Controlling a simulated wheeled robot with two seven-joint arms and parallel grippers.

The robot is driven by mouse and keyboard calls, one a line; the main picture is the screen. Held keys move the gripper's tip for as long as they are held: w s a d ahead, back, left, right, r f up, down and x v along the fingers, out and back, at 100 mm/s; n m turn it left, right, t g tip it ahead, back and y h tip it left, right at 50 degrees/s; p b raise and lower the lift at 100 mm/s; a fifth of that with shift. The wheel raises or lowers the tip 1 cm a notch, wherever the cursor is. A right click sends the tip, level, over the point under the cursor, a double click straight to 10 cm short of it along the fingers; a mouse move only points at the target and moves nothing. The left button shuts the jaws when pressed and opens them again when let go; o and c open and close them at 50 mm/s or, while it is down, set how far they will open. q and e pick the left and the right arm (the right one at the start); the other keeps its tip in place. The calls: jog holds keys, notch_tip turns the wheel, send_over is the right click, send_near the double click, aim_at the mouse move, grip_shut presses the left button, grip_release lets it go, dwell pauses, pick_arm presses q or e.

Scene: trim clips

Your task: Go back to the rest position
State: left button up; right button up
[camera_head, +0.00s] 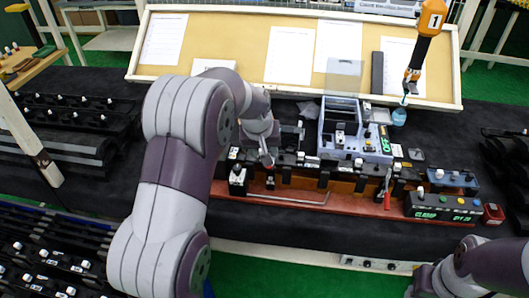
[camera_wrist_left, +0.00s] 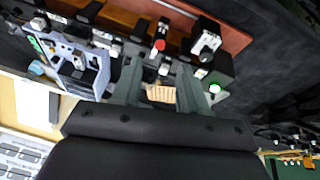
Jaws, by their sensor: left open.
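My left arm reaches over the bench from the left. Its gripper (camera_head: 262,150) is over the left end of the clip fixture (camera_head: 300,188), partly hidden by my own wrist. In the left wrist view the two fingers of my left gripper (camera_wrist_left: 158,82) stand apart, and no held part shows between them. A small tan ribbed piece (camera_wrist_left: 161,94) shows in the gap; I cannot tell whether it touches a finger. Of my right arm only links show at the bottom right; its gripper is out of the picture.
A blue-grey machine (camera_head: 355,140) stands behind the fixture. A control box (camera_head: 443,207) is at the fixture's right end. A board with papers (camera_head: 205,45) leans at the back, and an orange-and-black tool (camera_head: 425,45) hangs at right. Racks of black parts (camera_head: 60,130) are at left.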

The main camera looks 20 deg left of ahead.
dwell(0.4)
pick_arm(q)
jog(key=s+d+f+m+g+b, duration=0.1)
jog(key=s+d+f+m, duration=0.1)
jog(key=s, duration=0.9)
jog(key=s+d+f+m+g+b, duration=0.1)
jog(key=s+d+f, duration=0.3)
jog(key=s, duration=0.8)
jog(key=shift+s+d+m+g+b, duration=0.2)
jog(key=shift+d+m+g+b, duration=0.1)
jog(key=shift+m+b, duration=0.5)
jog(key=shift+s, duration=0.15)
jog(key=shift+f, duration=0.1)
